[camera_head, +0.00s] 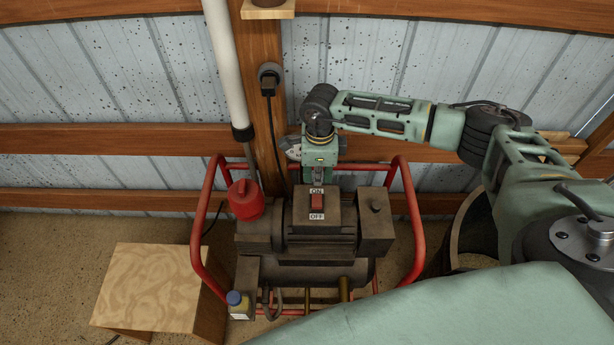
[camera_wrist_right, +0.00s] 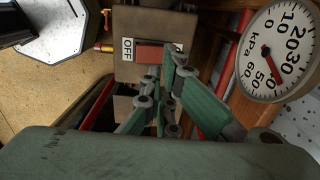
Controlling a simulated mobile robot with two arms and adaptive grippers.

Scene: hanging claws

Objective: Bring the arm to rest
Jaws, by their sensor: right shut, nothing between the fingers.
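My right arm comes in from the right in the head view. Its gripper (camera_head: 318,182) points down just above the red ON/OFF switch (camera_head: 317,202) on the dark machine (camera_head: 300,240). In the right wrist view the gripper's fingers (camera_wrist_right: 172,88) are shut with nothing between them, close in front of the red switch (camera_wrist_right: 157,56) and its OFF label. I cannot tell whether the fingertips touch the switch. My left gripper is not in view.
A red tube frame (camera_head: 196,228) surrounds the machine. A red can (camera_head: 246,200) and a small blue-capped bottle (camera_head: 238,304) are at its left. A wooden stool (camera_head: 155,285) stands further left. A pressure gauge (camera_wrist_right: 277,52) is close to the gripper in the wrist view. A metal wall (camera_head: 100,80) is behind.

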